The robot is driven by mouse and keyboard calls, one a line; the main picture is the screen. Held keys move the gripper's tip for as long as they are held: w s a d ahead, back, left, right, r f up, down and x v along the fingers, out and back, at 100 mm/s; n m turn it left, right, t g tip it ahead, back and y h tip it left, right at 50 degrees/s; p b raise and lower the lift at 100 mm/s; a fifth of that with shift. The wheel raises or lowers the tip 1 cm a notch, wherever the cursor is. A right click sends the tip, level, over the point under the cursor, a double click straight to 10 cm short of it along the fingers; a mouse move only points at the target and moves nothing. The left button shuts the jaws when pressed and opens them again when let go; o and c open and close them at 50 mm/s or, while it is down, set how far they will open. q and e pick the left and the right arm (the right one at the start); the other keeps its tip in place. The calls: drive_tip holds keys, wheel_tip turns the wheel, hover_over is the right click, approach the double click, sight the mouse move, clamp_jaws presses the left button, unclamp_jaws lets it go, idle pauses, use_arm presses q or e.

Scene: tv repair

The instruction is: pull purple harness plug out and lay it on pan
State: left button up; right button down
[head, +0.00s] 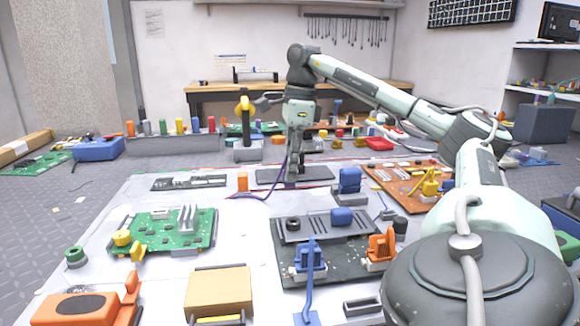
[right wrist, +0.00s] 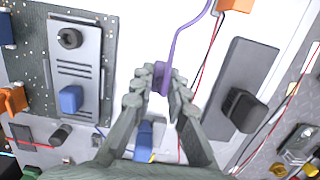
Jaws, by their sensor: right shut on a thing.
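My right gripper (head: 292,178) points down at the far part of the white pan (head: 250,215). In the right wrist view its fingers (right wrist: 162,88) are shut on the purple harness plug (right wrist: 161,76). A purple cable (right wrist: 187,32) runs from the plug; in the head view it curves left across the pan. The plug shows over bare white pan in the wrist view, with no socket visible around it. I cannot tell its exact height, and the fingers hide part of it. My left gripper is not in view.
A blue connector (head: 349,180) stands right of the gripper. A dark board (head: 330,250) with blue and orange plugs lies nearer. A green board (head: 165,232) lies left, and an orange board (head: 405,180) right. An orange block (head: 242,181) stands near the cable. Bare pan shows between the boards.

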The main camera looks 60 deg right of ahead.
sight(290, 184)
drive_tip(key=shift+f, duration=0.25)
drive_tip(key=shift+f+b, duration=1.55)
drive_tip(key=shift+f, duration=0.35)
drive_tip(key=c, duration=1.4)
unclamp_jaws()
drive_tip(key=shift+r, duration=0.1)
